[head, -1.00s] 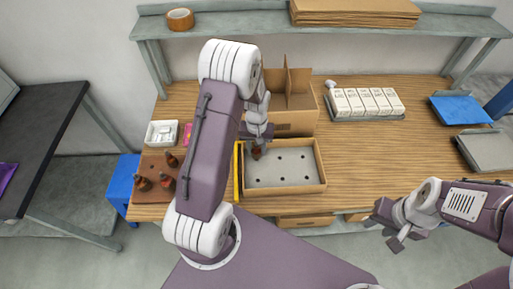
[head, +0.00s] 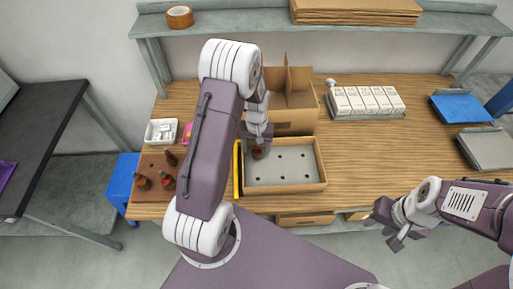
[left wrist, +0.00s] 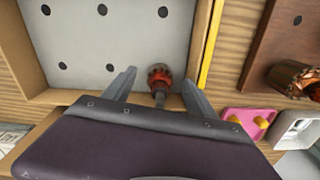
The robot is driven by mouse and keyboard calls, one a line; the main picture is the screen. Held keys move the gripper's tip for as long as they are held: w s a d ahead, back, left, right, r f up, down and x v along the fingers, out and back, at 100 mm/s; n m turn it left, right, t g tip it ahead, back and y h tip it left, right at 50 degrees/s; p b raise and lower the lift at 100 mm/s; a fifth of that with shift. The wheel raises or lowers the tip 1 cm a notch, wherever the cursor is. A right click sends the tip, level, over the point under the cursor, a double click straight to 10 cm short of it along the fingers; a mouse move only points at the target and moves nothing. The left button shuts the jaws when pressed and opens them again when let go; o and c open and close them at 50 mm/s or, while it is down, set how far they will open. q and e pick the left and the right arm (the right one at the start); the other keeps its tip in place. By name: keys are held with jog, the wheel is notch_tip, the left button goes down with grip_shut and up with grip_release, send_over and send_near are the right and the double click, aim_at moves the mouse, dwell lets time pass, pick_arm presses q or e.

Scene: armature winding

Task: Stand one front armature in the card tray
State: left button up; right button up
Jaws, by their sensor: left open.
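The card tray (head: 285,184) is a shallow cardboard box with a grey holed insert, on the bench in the middle of the head view. One front armature (head: 257,153) stands in its back left corner; in the left wrist view the armature (left wrist: 160,78) shows a copper-red winding and a grey shaft. My left gripper (left wrist: 155,90) is open, its fingers on either side of the armature and apart from it. Other armatures (head: 167,183) stand on a brown board (head: 150,165) at left. My right gripper (head: 393,228) hangs at the bench's front right, its jaw state unclear.
An open cardboard box (head: 295,120) with dividers stands behind the tray. A yellow strip (head: 237,172) runs along the tray's left side. White boxes (head: 365,101) stand at the back right. The bench right of the tray is clear.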

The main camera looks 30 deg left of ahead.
dwell(0.5)
pick_arm(q)
notch_tip(320, 180, up, 10)
jog(key=p, duration=0.9)
jog(key=shift+o, duration=0.3)
jog(key=o, duration=0.5)
jog(key=shift+r, duration=0.1)
notch_tip(320, 180, up, 9)
jog(key=b, duration=0.1)
